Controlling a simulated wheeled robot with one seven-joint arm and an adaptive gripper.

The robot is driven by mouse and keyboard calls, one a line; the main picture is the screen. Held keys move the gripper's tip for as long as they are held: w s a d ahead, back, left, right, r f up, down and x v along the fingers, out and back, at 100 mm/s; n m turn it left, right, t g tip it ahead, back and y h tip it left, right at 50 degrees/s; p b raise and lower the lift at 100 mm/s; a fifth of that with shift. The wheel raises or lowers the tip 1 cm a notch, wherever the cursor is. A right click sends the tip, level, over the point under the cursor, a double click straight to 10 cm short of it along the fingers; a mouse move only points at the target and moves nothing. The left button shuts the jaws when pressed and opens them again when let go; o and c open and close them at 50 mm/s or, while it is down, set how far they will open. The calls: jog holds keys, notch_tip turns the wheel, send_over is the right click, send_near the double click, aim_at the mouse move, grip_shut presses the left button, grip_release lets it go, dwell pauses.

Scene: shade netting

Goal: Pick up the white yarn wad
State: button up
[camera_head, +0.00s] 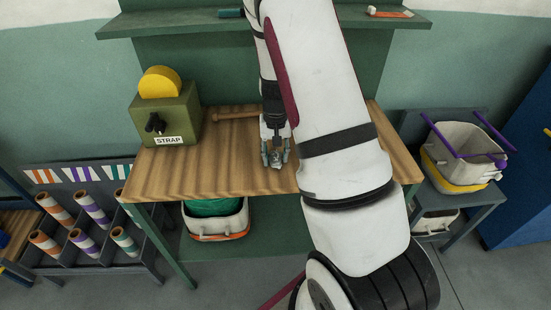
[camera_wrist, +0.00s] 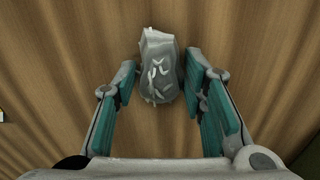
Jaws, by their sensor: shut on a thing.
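The white yarn wad (camera_wrist: 160,68) is a pale grey-white lump with short white strands on its face. In the wrist view it sits upright between the two teal-padded fingers of my gripper (camera_wrist: 160,82), over the wooden bench top. My gripper is shut on it, though narrow gaps seem to show beside it in the wrist view. In the head view my gripper (camera_head: 276,157) points down at the middle of the bench, with the wad (camera_head: 277,168) small between its tips. I cannot tell whether the wad touches the wood.
The wooden bench (camera_head: 200,178) has a green box marked STRAP (camera_head: 166,117) at its left and a wooden handle (camera_head: 236,114) behind my gripper. A shelf (camera_head: 190,23) runs above. A bin (camera_head: 461,152) stands on the right, and spools (camera_head: 92,207) on the left.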

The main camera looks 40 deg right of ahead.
aim_at(275, 155)
jog(key=shift+r, duration=0.15)
jog(key=shift+r, duration=0.5)
notch_tip(275, 155, up, 2)
jog(key=shift+r, duration=0.2)
jog(key=s+d+r, duration=0.1)
jog(key=s+d, duration=0.1)
jog(key=s, duration=1.4)
jog(key=shift+r+b, duration=0.15)
jog(key=shift+b, duration=0.25)
jog(key=shift+w, duration=0.1)
